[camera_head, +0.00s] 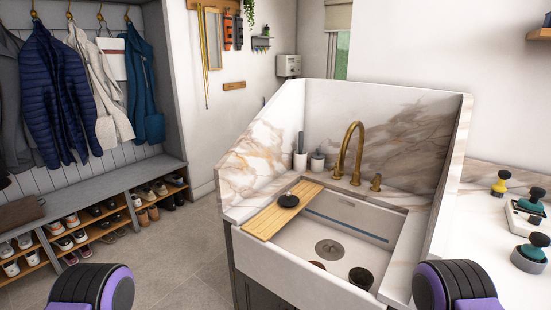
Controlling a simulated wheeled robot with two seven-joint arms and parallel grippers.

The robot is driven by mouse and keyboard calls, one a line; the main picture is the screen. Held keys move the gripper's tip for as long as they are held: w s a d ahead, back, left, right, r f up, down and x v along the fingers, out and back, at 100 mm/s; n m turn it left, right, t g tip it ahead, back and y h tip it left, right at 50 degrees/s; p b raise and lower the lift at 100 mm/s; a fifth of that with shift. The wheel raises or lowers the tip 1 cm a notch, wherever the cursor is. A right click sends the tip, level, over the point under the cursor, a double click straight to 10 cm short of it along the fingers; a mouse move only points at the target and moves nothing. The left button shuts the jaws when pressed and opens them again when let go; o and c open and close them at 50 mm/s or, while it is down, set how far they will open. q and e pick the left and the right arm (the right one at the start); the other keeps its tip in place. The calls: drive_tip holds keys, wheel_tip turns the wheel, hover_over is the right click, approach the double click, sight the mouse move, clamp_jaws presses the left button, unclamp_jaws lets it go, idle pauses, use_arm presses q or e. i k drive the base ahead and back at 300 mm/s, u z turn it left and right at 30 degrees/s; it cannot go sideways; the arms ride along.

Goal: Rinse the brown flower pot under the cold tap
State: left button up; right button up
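A deep white sink (300,285) is set in a marble counter with a tall marble splashback. A brass gooseneck tap (350,150) stands at its back, with a small brass handle on its left (337,172) and another on its right (376,183). No water shows. Two dark round items sit low at the front of the sink: a brownish one (318,265), partly hidden by the front wall, and a darker pot-like one (361,279). I cannot tell surely which is the brown flower pot. Only my purple and black arm parts show; neither gripper is in view.
A wooden board (270,221) spans the sink's left side, with a black round object (288,200) on it. The drain (330,248) is open to view. A shoe bench (95,190) is at left, with clear floor between.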

sight(375, 179)
drive_tip(key=z, duration=0.55)
drive_tip(key=k, duration=1.3)
drive_tip(key=u, duration=0.2)
drive_tip(key=i, duration=0.65)
drive_tip(key=u, duration=1)
drive_tip(key=i, duration=0.95)
drive_tip(key=z, duration=0.45)
drive_tip(key=i, duration=0.75)
drive_tip(key=z, duration=1.1)
drive_tip(key=i, duration=0.35)
drive_tip(key=u, duration=0.6)
drive_tip(key=k, duration=0.65)
drive_tip(key=u, duration=0.05)
